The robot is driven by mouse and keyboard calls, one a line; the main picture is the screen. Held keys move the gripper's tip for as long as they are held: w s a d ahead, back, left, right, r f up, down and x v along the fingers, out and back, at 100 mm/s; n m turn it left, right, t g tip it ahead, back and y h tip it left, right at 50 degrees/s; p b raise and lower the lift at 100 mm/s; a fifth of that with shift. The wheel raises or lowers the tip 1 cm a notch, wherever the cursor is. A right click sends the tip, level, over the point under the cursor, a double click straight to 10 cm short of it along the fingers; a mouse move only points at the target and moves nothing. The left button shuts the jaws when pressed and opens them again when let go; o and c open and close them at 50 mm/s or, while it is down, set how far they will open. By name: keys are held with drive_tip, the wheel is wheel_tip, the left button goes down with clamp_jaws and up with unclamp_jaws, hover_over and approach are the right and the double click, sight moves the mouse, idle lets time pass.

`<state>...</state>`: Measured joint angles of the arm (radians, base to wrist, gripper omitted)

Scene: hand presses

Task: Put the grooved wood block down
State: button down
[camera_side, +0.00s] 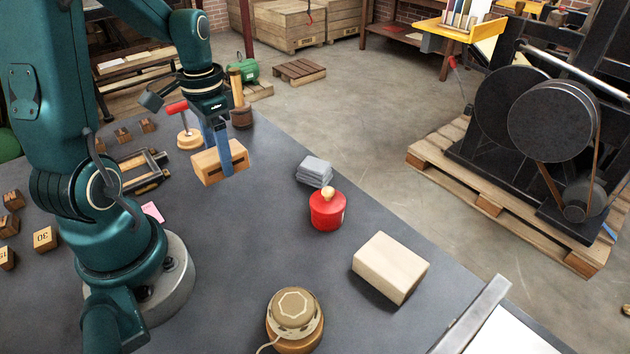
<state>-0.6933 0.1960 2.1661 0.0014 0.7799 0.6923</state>
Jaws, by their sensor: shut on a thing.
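The grooved wood block (205,167) is a light tan block with a dark slot along its side. My gripper (221,158) is shut on it, with one blue finger across the block's near face. The block appears to be held above the dark grey table (240,250), but its exact height cannot be told. Its far side is hidden.
A plain pale wood block (390,268), a red pot with a knob (327,210) and grey folded cloths (314,171) lie to the right. A round wooden-based device (294,315) stands in front. The table's middle is clear.

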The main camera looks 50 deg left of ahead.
sight(228, 190)
drive_tip(key=shift+f, duration=2.35)
drive_tip(key=shift+f, duration=0.15)
drive_tip(key=shift+c, duration=0.6)
unclamp_jaws()
wheel_tip(228, 190, up, 11)
drive_tip(key=shift+a+r, duration=0.1)
drive_tip(key=shift+r, duration=0.55)
drive_tip(key=s+d+r+t, duration=0.1)
drive_tip(key=s+d+t, duration=0.1)
drive_tip(key=d, duration=0.5)
drive_tip(key=s+d+r+t, duration=0.1)
drive_tip(key=d+t, duration=0.2)
drive_tip(key=d, duration=0.5)
drive_tip(key=shift+s+r+t, duration=0.3)
drive_tip(key=shift+s, duration=0.05)
